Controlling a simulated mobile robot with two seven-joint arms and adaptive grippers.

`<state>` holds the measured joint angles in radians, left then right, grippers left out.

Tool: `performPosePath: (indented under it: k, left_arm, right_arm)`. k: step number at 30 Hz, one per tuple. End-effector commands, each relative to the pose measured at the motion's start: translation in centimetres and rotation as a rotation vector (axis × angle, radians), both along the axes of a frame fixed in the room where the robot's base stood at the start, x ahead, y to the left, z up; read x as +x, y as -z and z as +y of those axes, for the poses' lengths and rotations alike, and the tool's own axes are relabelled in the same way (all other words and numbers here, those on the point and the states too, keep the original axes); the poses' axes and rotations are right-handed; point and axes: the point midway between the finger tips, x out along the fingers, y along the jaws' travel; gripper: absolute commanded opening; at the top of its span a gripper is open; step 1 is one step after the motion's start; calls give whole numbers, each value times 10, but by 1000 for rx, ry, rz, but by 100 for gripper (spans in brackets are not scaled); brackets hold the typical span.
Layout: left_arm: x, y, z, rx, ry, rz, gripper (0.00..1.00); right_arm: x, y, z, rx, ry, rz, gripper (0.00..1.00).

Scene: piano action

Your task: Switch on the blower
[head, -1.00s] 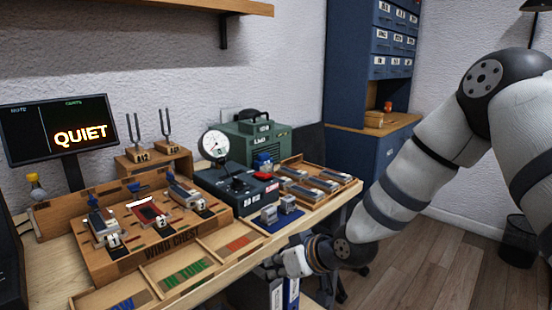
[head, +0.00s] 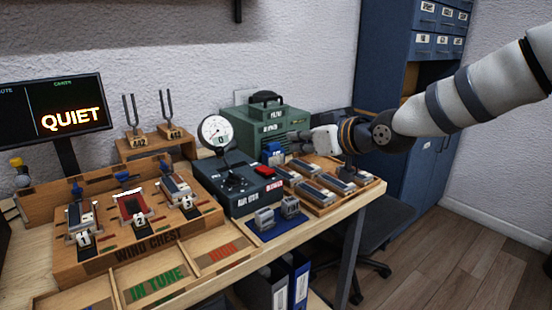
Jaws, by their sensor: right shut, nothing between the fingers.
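A dark box (head: 240,192) with a round pressure gauge (head: 215,132) on top stands at the middle of the bench. It has a red rocker switch (head: 264,170) on its top right and a small blue part (head: 272,149) behind that. I cannot tell whether the switch is on. My right gripper (head: 297,142) comes in from the right, shut and empty. It points left, above the back of the parts tray and in front of the green case, apart from the red switch in the picture. My left gripper is not in view.
A green case (head: 258,122) stands behind the dark box. A wooden tray (head: 345,203) of grey blocks lies to its right. The wind chest (head: 140,248) with numbered reeds is at left. A screen (head: 56,110) reads QUIET. Tuning forks (head: 170,110) stand at the back.

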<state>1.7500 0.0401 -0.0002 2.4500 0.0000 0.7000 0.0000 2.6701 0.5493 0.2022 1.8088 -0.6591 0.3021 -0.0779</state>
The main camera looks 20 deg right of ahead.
Motion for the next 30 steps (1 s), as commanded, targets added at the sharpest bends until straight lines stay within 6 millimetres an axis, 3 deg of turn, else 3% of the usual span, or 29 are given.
performPosePath:
  k: [8,20,30]
  left_arm:
    - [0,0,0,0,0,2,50]
    - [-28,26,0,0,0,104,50]
    - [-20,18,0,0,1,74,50]
  right_arm:
    - [14,8,4,-1,1,3,0]
    - [91,50,33,1,1,15,0]
    - [83,75,31,0,0,1,0]
